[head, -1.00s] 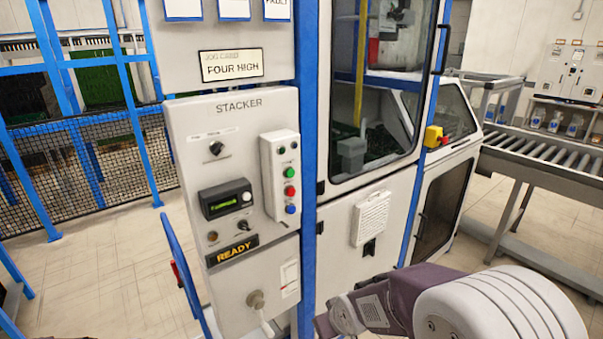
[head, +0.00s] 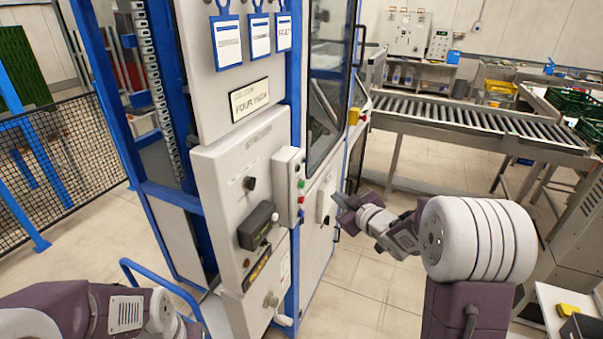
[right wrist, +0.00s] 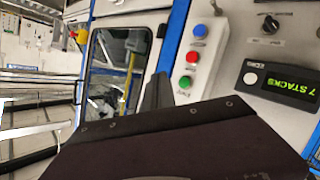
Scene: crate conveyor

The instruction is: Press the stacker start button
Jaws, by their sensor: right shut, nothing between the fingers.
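The stacker control panel (head: 235,165) stands left of centre in the head view. A pale button box (head: 286,180) on it carries a green button (head: 301,184), a red button (head: 302,199) and a blue button (head: 302,213). In the right wrist view the green button (right wrist: 184,82), red button (right wrist: 192,57) and blue button (right wrist: 200,30) show clearly; their labels are too small to read. My right gripper (head: 343,208) is shut and empty, right of the button box and apparently apart from it. My left arm is at lower left; its fingers do not show.
A display (right wrist: 290,87) reads "7 STACKS". A knob (head: 249,183) and a lower handle (head: 282,318) stick out from the panel. A blue rail (head: 160,280) stands at lower left. A roller conveyor (head: 470,120) runs behind my right arm. Open floor lies between.

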